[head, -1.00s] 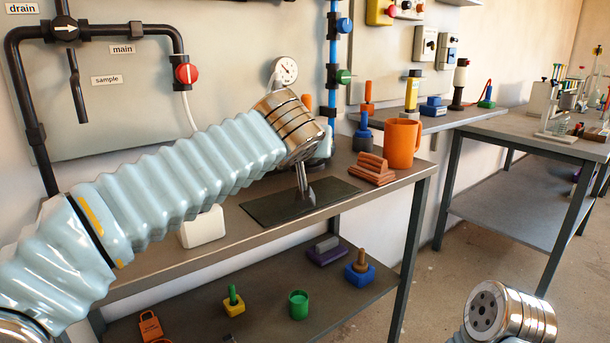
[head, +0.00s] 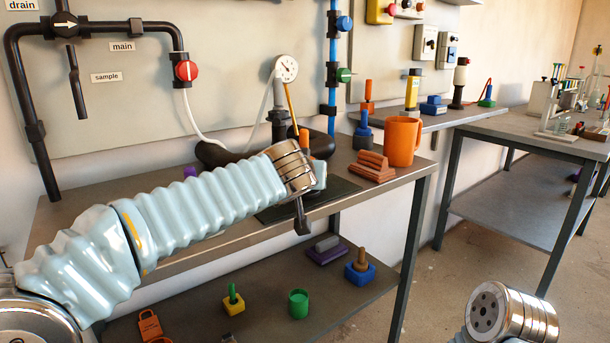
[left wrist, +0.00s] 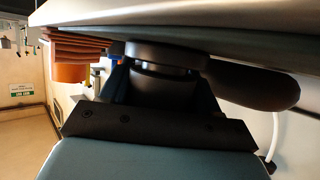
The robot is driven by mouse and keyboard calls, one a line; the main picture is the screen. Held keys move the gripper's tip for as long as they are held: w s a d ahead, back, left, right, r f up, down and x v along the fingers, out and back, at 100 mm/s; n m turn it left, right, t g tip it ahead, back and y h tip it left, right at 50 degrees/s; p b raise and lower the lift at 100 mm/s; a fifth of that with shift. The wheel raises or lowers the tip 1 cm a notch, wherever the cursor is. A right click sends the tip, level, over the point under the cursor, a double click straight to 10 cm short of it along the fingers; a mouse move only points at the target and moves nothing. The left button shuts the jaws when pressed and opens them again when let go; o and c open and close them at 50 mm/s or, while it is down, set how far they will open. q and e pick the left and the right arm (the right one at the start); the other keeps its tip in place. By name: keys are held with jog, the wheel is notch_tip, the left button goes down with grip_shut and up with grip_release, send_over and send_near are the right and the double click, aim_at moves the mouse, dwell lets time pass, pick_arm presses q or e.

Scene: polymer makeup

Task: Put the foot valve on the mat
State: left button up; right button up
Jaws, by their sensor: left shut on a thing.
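The mat (head: 338,190) is a dark, flat sheet near the front edge of the bench, partly hidden behind my left wrist. My left gripper (head: 319,175) is low over it, with its fingers mostly hidden in the head view. In the left wrist view it is shut on a dark, round piece with a grey ring, which I take as the foot valve (left wrist: 160,72). Its wide end is close to the bench surface; I cannot tell whether it touches. The head view hides most of it. My right gripper is out of view; only that arm's steel end shows.
Brown blocks (head: 372,167) and an orange mug (head: 403,142) stand right of the mat. A gauge (head: 287,68) rises behind it, with a black rounded body (head: 220,155) and white hose nearby. Several small items lie on the lower shelf (head: 265,318).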

pick_arm(q)
jog(key=o, duration=1.2)
jog(key=shift+c, duration=0.2)
jog(key=shift+r+p, duration=0.2)
jog(key=shift+p, duration=0.15)
jog(key=b+v, duration=0.2)
jog(key=v, duration=1)
jog(key=shift+f, duration=0.25)
